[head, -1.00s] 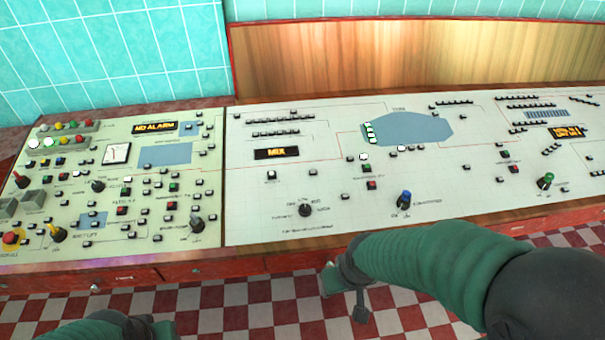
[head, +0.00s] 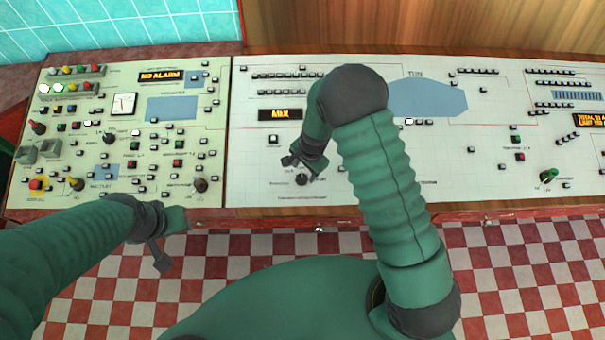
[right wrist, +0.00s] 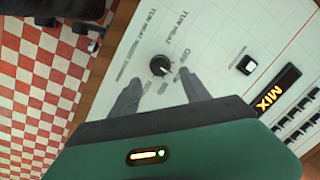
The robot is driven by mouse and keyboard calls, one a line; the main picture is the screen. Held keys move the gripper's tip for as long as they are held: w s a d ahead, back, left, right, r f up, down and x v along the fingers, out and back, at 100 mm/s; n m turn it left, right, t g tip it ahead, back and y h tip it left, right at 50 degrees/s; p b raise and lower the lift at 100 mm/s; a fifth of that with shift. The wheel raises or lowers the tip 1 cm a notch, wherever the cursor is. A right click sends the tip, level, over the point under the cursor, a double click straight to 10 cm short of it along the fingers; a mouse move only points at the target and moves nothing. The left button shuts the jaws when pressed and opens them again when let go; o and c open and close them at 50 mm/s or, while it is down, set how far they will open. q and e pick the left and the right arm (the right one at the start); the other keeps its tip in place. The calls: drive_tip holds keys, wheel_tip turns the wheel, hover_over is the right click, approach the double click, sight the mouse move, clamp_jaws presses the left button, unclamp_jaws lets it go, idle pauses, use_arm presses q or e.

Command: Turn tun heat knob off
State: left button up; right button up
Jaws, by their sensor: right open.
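The tun heat knob (right wrist: 160,65) is a small round black knob with a light mark, set on the white panel beside the printed words "TUN HEAT" in the right wrist view. In the head view the knob (head: 302,180) is near the panel's front edge, just below my right gripper (head: 298,164). My right gripper is open, and in the right wrist view its two dark fingers (right wrist: 160,79) point towards the knob, one on either side of its line. I cannot tell whether they touch it. My left gripper (head: 172,240) is open and empty in front of the console's front edge.
The MIX display (head: 280,114) and a black-and-white switch (right wrist: 246,65) are close to the knob. A green knob (head: 548,175) is at the right. The left panel (head: 60,195) holds many buttons and knobs. My right arm covers part of the middle panel.

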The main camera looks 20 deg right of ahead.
sight(303, 177)
drive_tip(key=f, duration=0.3)
drive_tip(key=w+f, duration=0.1)
drive_tip(key=f, duration=0.1)
drive_tip(key=shift+d+f, duration=0.1)
drive_tip(key=shift+f+p, duration=0.15)
drive_tip(key=shift+p, duration=0.15)
drive_tip(key=shift+s+a, duration=0.2)
drive_tip(key=shift+a, duration=0.4)
drive_tip(key=shift+w, duration=0.1)
drive_tip(key=c, duration=0.5)
drive_tip(key=shift+d, duration=0.3)
clamp_jaws()
